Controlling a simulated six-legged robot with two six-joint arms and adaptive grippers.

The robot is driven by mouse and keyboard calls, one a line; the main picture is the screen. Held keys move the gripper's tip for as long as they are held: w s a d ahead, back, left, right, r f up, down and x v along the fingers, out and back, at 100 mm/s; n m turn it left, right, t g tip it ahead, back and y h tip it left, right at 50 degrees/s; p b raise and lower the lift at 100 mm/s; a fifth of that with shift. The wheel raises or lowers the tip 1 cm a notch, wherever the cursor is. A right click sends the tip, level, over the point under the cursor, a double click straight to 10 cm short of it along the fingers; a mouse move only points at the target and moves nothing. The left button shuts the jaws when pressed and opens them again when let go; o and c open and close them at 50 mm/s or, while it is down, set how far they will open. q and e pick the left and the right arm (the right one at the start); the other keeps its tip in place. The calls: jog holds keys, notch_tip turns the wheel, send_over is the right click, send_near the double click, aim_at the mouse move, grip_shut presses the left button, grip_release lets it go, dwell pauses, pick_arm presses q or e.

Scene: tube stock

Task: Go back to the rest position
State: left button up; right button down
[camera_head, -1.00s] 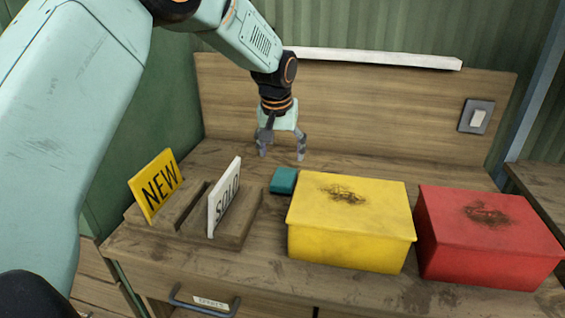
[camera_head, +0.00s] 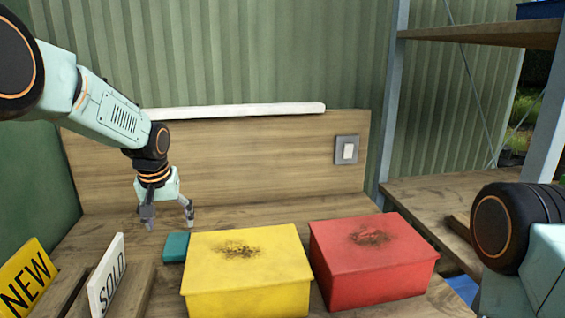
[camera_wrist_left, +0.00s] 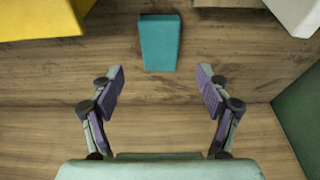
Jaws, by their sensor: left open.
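My left gripper (camera_head: 168,215) is open and empty above the back of the workbench, behind a small teal block (camera_head: 176,247). In the left wrist view the two fingers of the left gripper (camera_wrist_left: 162,95) are spread apart, with the teal block (camera_wrist_left: 160,42) beyond them on the wood. Part of my right arm shows at the right edge of the head view; its gripper is out of the picture.
A yellow box (camera_head: 247,270) and a red box (camera_head: 372,262) stand on the bench. Signs reading NEW (camera_head: 27,280) and SOLD (camera_head: 107,277) stand at the left. A wooden back panel (camera_head: 250,160) with a switch (camera_head: 347,150) rises behind. Shelving (camera_head: 480,35) stands at right.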

aim_at(176, 243)
pick_arm(q)
jog(key=x, duration=0.8)
jog(key=shift+s+f+b, duration=0.1)
jog(key=shift+f+b, duration=0.1)
jog(key=shift+b, duration=0.2)
jog(key=shift+r, duration=1)
jog(key=shift+f, duration=0.1)
